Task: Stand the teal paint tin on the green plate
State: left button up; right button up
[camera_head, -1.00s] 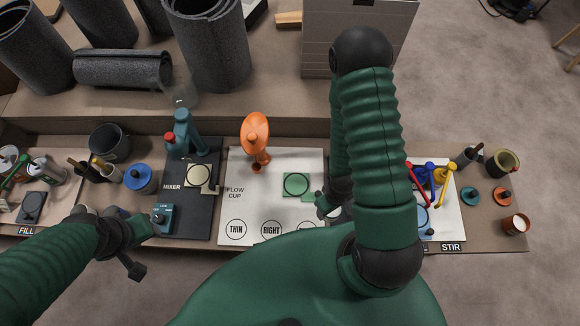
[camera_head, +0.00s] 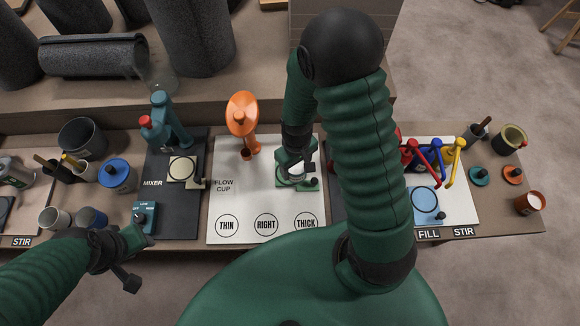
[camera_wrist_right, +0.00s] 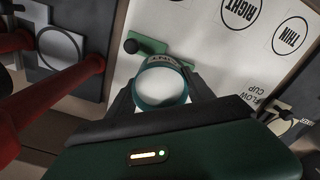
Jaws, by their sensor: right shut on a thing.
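The teal paint tin (camera_wrist_right: 162,84) has a teal rim and a pale round top. My right gripper (camera_head: 297,165) is shut on it, with a finger on either side in the right wrist view (camera_wrist_right: 161,92). The tin's pale top (camera_head: 297,172) also shows in the head view, partly behind the gripper. The tin is over the green plate (camera_head: 309,186) and hides much of it. The plate's free end shows beside the tin in the wrist view (camera_wrist_right: 149,46). I cannot tell whether the tin touches the plate. My left gripper (camera_head: 140,237) is low at the left; its jaw opening is unclear.
An orange stand (camera_head: 243,118) is behind and left of the green plate. The white board (camera_head: 232,202) has clear room around its printed circles. A teal mixer (camera_head: 168,120) stands further left. Red, blue and yellow levers (camera_head: 434,158) stand right of my right arm.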

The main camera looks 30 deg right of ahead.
aim_at(296, 169)
jog(key=shift+w+a+f, duration=0.1)
jog(key=shift+w+f, duration=0.05)
jog(key=shift+w, duration=0.5)
jog(key=shift+w+a+f, duration=0.1)
jog(key=shift+w, duration=0.5)
jog(key=f, duration=0.1)
jog(key=f+b, duration=0.1)
jog(key=f, duration=0.1)
jog(key=shift+d+f, duration=0.2)
jog(key=shift+f, duration=0.05)
grip_shut()
jog(key=o, duration=1.6)
grip_release()
jog(key=shift+a, duration=0.1)
jog(key=shift+o, duration=0.2)
jog(key=shift+r, duration=0.15)
